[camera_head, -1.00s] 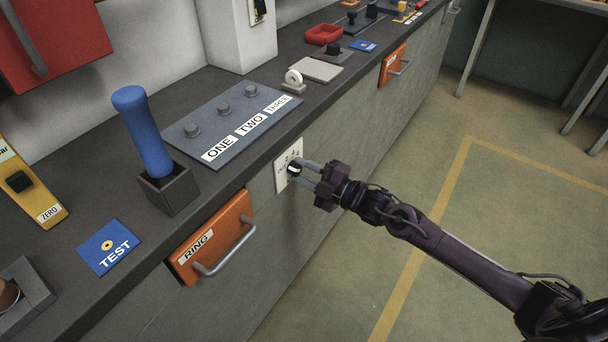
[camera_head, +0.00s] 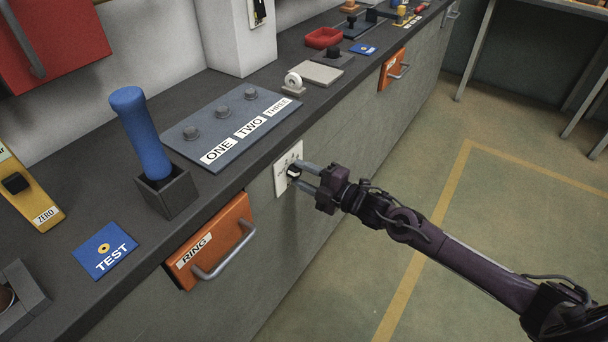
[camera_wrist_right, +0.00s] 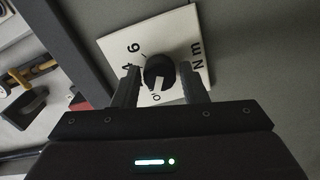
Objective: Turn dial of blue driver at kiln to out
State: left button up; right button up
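A round black dial (camera_wrist_right: 160,72) with a pale pointer is on a white plate (camera_head: 283,176) on the bench front. In the right wrist view the plate reads "4", "6" and "N m", and the pointer is toward the bottom of the picture. My right gripper (camera_head: 304,176) has one finger on each side of the dial, with what look like narrow gaps. I cannot tell whether they touch it. A blue handle (camera_head: 143,135) stands tilted in a dark grey square holder (camera_head: 172,196) on the bench. No "out" mark is legible. My left gripper is not in view.
An orange drawer (camera_head: 208,238) labelled RING, with a protruding grey handle, is left of the plate. A panel (camera_head: 190,155) labelled ONE, TWO, THREE lies on the bench above. A blue TEST card (camera_head: 106,249) lies at the left. Floor to the right is clear.

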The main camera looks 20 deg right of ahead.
jog(key=shift+o, duration=1.2)
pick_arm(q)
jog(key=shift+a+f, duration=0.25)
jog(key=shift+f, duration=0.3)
pick_arm(e)
jog(key=v, duration=0.8)
